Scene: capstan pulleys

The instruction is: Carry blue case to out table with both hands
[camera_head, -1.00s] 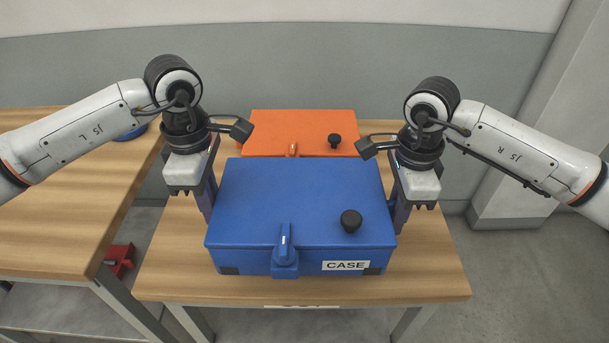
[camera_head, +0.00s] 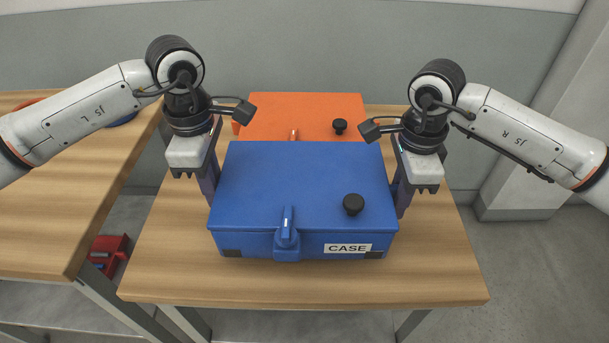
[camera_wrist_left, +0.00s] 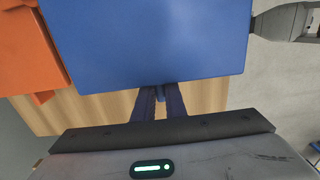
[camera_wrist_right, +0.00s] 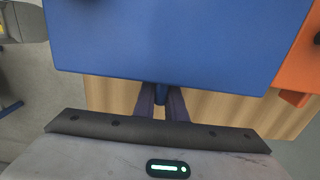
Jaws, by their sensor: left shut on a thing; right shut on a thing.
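The blue case (camera_head: 300,185) is level above or on the wooden out table (camera_head: 300,285); I cannot tell whether its base touches. It has a black knob, a front latch and a CASE label. My left gripper (camera_head: 211,188) is shut on the case's left side handle, which shows between the fingers in the left wrist view (camera_wrist_left: 160,94). My right gripper (camera_head: 399,192) is shut on the right side handle, also seen in the right wrist view (camera_wrist_right: 161,94). The fingertips are mostly hidden beside the case in the head view.
An orange case (camera_head: 300,112) with a black knob stands on the same table just behind the blue one. Another wooden table (camera_head: 60,210) is at the left, with a red bin (camera_head: 108,257) below it. Bare tabletop shows in front of and beside the blue case.

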